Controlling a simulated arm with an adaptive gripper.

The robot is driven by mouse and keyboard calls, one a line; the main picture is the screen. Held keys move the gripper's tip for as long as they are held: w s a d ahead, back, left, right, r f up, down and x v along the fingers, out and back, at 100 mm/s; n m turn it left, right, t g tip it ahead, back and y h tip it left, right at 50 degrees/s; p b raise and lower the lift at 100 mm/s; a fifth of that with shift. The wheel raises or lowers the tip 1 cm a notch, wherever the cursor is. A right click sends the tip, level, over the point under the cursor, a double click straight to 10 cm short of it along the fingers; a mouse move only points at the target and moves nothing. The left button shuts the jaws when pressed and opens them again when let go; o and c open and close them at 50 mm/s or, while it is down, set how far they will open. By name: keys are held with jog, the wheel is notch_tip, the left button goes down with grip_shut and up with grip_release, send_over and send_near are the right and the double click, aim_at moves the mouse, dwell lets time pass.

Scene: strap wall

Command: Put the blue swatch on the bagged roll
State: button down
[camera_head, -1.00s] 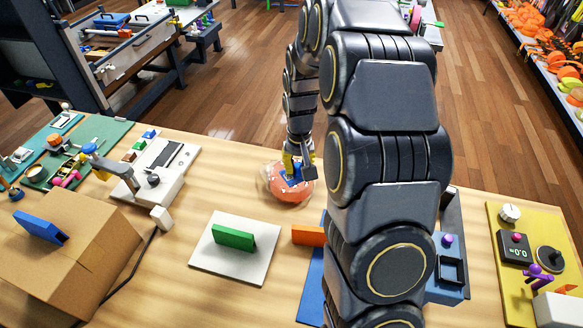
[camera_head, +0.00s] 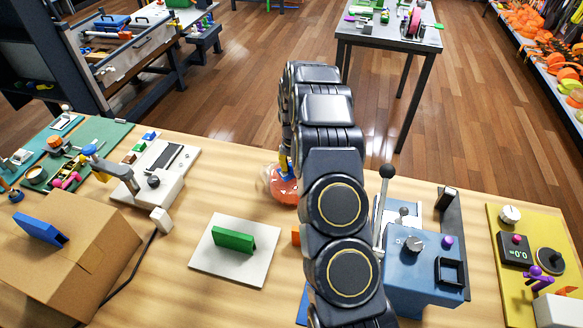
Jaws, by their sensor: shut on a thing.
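The bagged roll (camera_head: 284,188), orange-red in a clear bag, lies near the far edge of the table, its right part hidden by my arm. My gripper (camera_head: 286,168) is at the roll's top, shut on a small blue piece that looks like the blue swatch (camera_head: 286,173). My arm hides most of the gripper and the swatch. I cannot tell whether the swatch touches the roll.
A larger blue block (camera_head: 41,229) sits on a cardboard box (camera_head: 95,250) at left. A green block (camera_head: 233,239) stands on a white board (camera_head: 212,260). A blue machine with a lever (camera_head: 425,270) stands right of my arm.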

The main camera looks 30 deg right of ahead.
jog(key=shift+f, duration=0.65)
jog(key=shift+f, duration=0.1)
jog(key=c, duration=1.2)
grip_release()
jog(key=shift+o, duration=0.2)
